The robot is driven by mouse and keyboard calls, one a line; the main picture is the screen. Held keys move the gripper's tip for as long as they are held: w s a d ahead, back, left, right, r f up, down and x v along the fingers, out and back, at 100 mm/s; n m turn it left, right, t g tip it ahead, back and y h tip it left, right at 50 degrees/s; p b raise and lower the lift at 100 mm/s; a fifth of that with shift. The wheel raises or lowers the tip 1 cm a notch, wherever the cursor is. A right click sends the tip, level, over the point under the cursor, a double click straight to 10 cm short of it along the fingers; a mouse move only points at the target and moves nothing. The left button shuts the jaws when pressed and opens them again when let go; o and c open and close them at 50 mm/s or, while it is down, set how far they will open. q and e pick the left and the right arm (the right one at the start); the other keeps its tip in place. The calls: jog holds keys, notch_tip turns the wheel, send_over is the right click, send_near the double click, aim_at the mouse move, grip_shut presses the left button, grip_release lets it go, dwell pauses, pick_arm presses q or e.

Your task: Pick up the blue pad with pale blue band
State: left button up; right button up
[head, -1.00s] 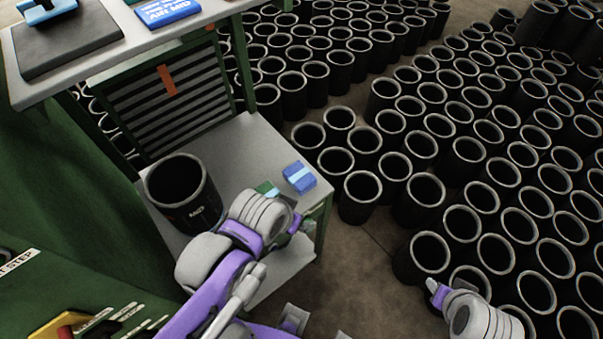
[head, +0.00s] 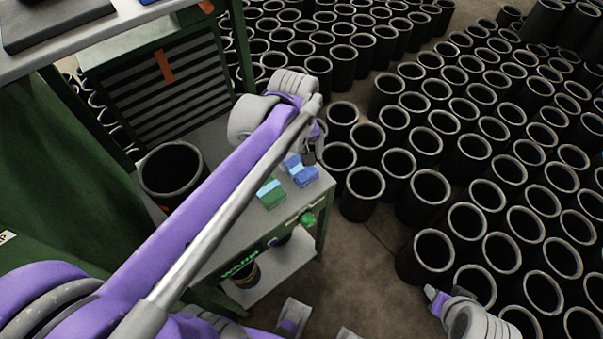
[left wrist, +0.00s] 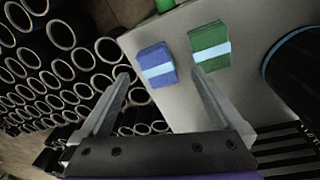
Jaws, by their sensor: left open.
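The blue pad with pale blue band (head: 302,172) lies on the grey top of the green cabinet, near its right edge. In the left wrist view the blue pad (left wrist: 157,65) shows ahead of and between the two fingers. A green pad with a pale blue band (head: 270,194) lies beside it; in the left wrist view this green pad (left wrist: 209,47) is ahead of the right finger. My left gripper (left wrist: 160,85) is open and empty above the cabinet top. In the head view its arm hides part of the cabinet. My right gripper (head: 433,295) shows partly at the lower right, fingers unclear.
A black sleeve (head: 170,172) stands on the cabinet top (head: 290,202) to the left. A higher grey shelf (head: 95,48) is at the upper left. Many black sleeves (head: 428,188) stand on the floor to the right. Bare floor (head: 362,262) shows in front of them.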

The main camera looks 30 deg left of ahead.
aim_at(301, 167)
pick_arm(q)
jog(key=w+f+n, duration=0.1)
jog(key=f, duration=0.3)
jog(key=w+a+f+n+g+b, duration=0.1)
jog(key=w+f, duration=0.1)
jog(key=f, duration=0.2)
jog(key=w+a+f+n+b, duration=0.1)
jog(key=f, duration=0.2)
jog(key=shift+w+a+f+n, duration=0.2)
jog(key=shift+w+f+n, duration=0.05)
jog(key=shift+f+n, duration=0.15)
jog(key=c, duration=1.3)
notch_tip(301, 167, up, 10)
jog(key=shift+r+p, duration=0.1)
jog(key=shift+p, duration=0.5)
